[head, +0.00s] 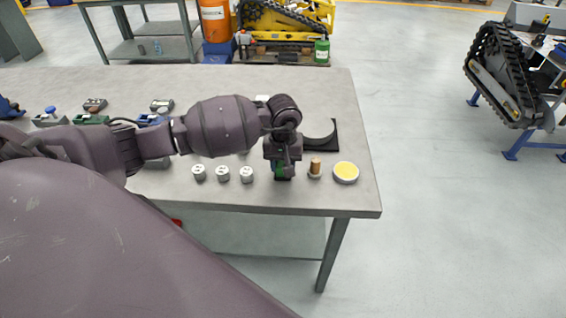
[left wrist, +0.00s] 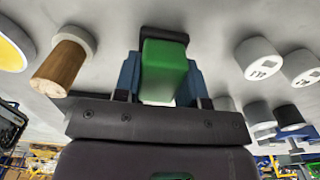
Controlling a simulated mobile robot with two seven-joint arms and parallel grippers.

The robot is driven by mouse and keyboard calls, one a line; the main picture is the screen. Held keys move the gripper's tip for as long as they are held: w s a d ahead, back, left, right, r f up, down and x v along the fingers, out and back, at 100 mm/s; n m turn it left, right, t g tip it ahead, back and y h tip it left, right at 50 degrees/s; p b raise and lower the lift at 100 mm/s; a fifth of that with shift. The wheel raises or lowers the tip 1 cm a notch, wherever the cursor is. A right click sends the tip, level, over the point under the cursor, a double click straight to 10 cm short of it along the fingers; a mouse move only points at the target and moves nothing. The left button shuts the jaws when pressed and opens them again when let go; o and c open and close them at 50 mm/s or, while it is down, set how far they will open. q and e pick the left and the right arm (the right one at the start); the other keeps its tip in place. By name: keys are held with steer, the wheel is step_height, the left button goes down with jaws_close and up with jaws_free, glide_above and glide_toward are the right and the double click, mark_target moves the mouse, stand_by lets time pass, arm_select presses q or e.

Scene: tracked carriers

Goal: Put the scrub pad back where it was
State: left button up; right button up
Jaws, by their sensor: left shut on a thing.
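A green block, which looks like the scrub pad (left wrist: 165,65), is held between the blue fingers of my left gripper (left wrist: 160,80). A dark piece (left wrist: 167,33) shows at its far end; I cannot tell whether it is part of the pad or a holder under it. In the head view my left gripper (head: 282,172) points down over the table's (head: 345,205) front right part, with a little of the green pad (head: 279,168) showing. Whether the pad touches the table is hidden. My right gripper is not in view.
Left of the gripper stand several white cylinders (head: 223,174). Right of it are a wooden-topped cylinder (head: 315,168) and a yellow-topped round tin (head: 346,172), both close. Behind is a dark stand with a curved cutout (head: 328,137). The table's front edge is near.

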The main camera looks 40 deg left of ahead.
arm_select(q)
steer(key=shift+f, duration=0.15)
steer(key=o, duration=0.9)
step_height(320, 180, up, 12)
steer(key=shift+r, duration=0.2)
